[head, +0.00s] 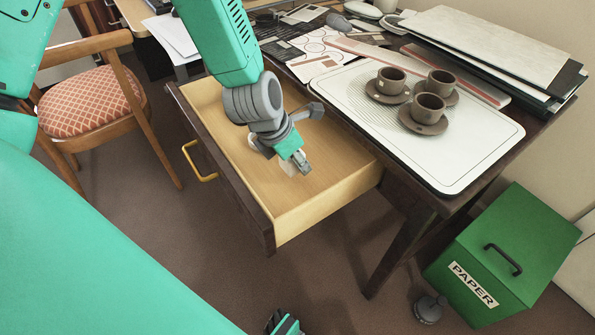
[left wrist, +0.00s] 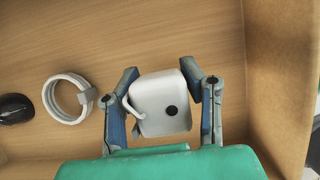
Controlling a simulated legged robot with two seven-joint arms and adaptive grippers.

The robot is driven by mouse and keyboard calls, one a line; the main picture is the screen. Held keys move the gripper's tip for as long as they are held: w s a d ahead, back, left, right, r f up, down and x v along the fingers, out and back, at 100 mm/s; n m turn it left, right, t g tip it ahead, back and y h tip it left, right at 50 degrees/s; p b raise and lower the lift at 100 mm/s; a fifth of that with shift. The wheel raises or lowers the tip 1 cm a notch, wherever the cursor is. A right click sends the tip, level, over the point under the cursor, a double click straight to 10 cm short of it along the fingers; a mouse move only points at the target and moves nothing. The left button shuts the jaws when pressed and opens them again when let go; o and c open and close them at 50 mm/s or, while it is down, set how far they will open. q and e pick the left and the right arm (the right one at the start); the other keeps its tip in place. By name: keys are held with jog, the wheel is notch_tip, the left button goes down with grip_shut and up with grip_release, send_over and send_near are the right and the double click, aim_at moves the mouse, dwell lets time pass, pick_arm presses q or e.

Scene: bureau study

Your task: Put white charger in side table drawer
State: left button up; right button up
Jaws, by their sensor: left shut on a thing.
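The white charger (left wrist: 162,103) is a small rounded block with a black round spot and a short bent white loop on its left side. My left gripper (left wrist: 160,88) is shut on it, a finger on each side. In the head view my left gripper (head: 297,160) points down inside the outline of the open side table drawer (head: 325,189), and a white part of the charger (head: 288,168) shows beside the fingers. The wooden drawer floor (left wrist: 130,30) is behind the charger; I cannot tell whether they touch. My right gripper (head: 284,323) shows only partly at the bottom edge.
A coiled white cable (left wrist: 68,98) and a dark rounded object (left wrist: 15,108) lie in the drawer. The table above holds a white tray (head: 470,155) with brown cups (head: 428,108). A green paper bin (head: 510,250) stands right, a chair (head: 90,105) left.

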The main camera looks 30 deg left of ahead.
aim_at(300, 179)
pick_arm(q)
jog(key=f+b, duration=0.1)
jog(key=f, duration=0.2)
jog(key=shift+d+f+b, duration=0.2)
jog(key=shift+d+b, duration=0.15)
jog(key=shift+d, duration=0.05)
jog(key=shift+d+r, duration=0.15)
jog(key=shift+d, duration=0.1)
jog(key=shift+a, duration=0.15)
jog(key=o, duration=1.2)
jog(key=shift+a+f, duration=0.2)
jog(key=shift+c, duration=0.2)
jog(key=shift+a, duration=0.15)
jog(key=shift+d+r, duration=0.1)
jog(key=shift+d, duration=0.1)
jog(key=shift+s+d+r, duration=0.1)
jog(key=shift+r, duration=0.25)
jog(key=p+v, duration=0.5)
jog(key=v, duration=0.6)
jog(key=shift+r, duration=0.2)
pick_arm(e)
jog(key=r, duration=0.3)
jog(key=shift+d+r, duration=0.15)
jog(key=shift+d, duration=0.2)
pick_arm(q)
jog(key=shift+s, duration=0.1)
jog(key=shift+a, duration=0.2)
pick_arm(e)
jog(key=shift+a, duration=0.1)
